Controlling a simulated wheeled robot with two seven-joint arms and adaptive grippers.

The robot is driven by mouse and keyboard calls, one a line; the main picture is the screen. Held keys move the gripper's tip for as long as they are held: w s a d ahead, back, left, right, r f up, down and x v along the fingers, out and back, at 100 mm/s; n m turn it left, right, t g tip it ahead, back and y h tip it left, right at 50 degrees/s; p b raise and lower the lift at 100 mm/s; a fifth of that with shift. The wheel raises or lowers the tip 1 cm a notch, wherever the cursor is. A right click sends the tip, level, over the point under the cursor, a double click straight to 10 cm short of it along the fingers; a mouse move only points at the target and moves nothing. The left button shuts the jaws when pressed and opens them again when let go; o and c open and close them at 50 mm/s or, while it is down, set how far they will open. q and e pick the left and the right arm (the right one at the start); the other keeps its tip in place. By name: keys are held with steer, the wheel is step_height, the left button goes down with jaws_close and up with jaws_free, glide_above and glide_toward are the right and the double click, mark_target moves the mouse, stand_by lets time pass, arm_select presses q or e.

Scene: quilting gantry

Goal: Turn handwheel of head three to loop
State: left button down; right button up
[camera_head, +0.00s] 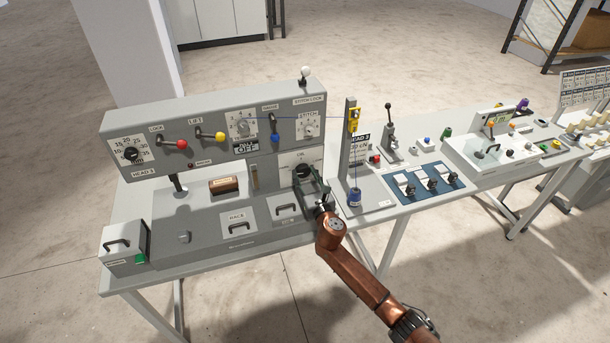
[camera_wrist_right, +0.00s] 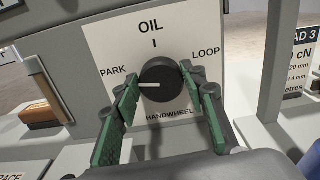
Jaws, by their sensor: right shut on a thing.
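The handwheel is a round black knob (camera_wrist_right: 162,82) on a white plate marked OIL at the top, PARK at the left and LOOP at the right. Its white pointer line points left, on the PARK side. In the head view the handwheel (camera_head: 302,171) sits at the right end of the grey head 3 machine (camera_head: 210,120). My right gripper (camera_wrist_right: 165,100) has its green-padded fingers on either side of the knob, shut on it. In the head view the right gripper (camera_head: 312,182) partly covers the dial plate. My left gripper is out of view.
Red (camera_head: 182,144) and yellow (camera_head: 220,136) knobbed levers stick out of the upper panel. A post with a yellow part (camera_head: 354,120) and a blue spool (camera_head: 354,197) stand just right of the handwheel. A blue mat (camera_head: 425,186) with small fixtures lies further right.

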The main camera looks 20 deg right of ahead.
steer(key=m, duration=0.4)
steer(key=shift+d+m, duration=0.1)
steer(key=shift+m, duration=0.2)
steer(key=m, duration=0.4)
steer(key=shift+d+f+m, duration=0.15)
steer(key=shift+m, duration=0.15)
steer(key=m, duration=0.4)
steer(key=shift+m, duration=0.3)
steer(key=m, duration=0.4)
steer(key=shift+d+f, duration=0.1)
steer(key=shift+f, duration=0.05)
steer(key=m, duration=0.4)
steer(key=shift+f+p, duration=0.1)
steer(key=shift+p, duration=0.25)
steer(key=m, duration=0.3)
steer(key=shift+f+m+p, duration=0.1)
steer(key=shift+m+p, duration=0.3)
steer(key=m+p, duration=0.1)
steer(key=m, duration=0.3)
steer(key=shift+a+p, duration=0.2)
steer(key=shift+p, duration=0.1)
steer(key=shift+f+m+p, duration=0.2)
steer(key=shift+m+p, duration=0.45)
steer(key=shift+m, duration=1.25)
